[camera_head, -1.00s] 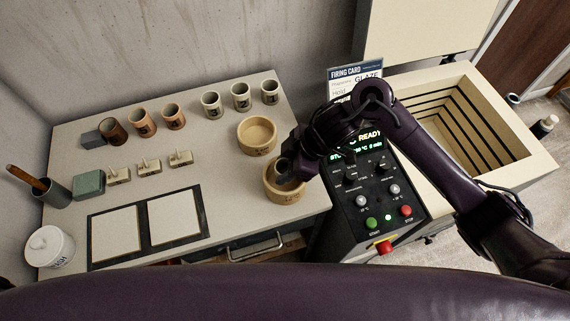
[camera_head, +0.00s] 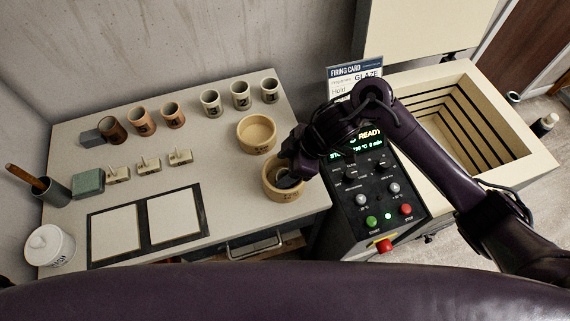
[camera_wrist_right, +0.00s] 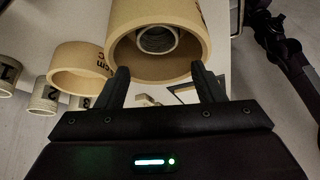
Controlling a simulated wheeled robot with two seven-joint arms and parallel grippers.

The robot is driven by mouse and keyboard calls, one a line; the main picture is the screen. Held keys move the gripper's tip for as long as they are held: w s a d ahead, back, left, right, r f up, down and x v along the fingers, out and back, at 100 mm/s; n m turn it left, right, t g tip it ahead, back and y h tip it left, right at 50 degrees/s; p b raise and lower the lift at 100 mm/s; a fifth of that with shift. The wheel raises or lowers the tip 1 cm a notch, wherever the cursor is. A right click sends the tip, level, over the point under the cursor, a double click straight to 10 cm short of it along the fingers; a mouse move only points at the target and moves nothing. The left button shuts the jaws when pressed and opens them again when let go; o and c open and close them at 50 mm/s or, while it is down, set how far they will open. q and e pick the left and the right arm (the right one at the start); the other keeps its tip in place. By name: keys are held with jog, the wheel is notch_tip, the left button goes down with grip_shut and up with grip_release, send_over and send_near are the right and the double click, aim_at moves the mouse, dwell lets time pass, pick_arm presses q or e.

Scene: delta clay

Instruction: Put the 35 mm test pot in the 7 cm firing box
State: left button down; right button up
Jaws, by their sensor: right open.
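The near round cream firing box (camera_head: 271,192) stands at the right end of the worktable. The wrist view shows its open mouth and rim (camera_wrist_right: 112,52). A small grey ribbed pot (camera_wrist_right: 157,40) is inside it, apparently the 35 mm test pot; its size mark does not show. My right gripper (camera_wrist_right: 162,82) is open, its two fingers apart in front of the box rim with nothing between them. In the head view my right gripper (camera_head: 290,174) is over the near box and partly hides its inside. The box's size mark is not readable. My left gripper is not in view.
A wider cream firing box (camera_head: 257,117) stands just behind. Several brown and pale pots line the table's back. Small tiles (camera_head: 149,165) and two white slabs (camera_head: 175,217) lie left. The control panel (camera_head: 376,185) and open kiln (camera_head: 470,125) are right of the table.

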jog(key=p+v, duration=0.1)
jog(key=v, duration=1.1)
jog(key=shift+r, duration=0.2)
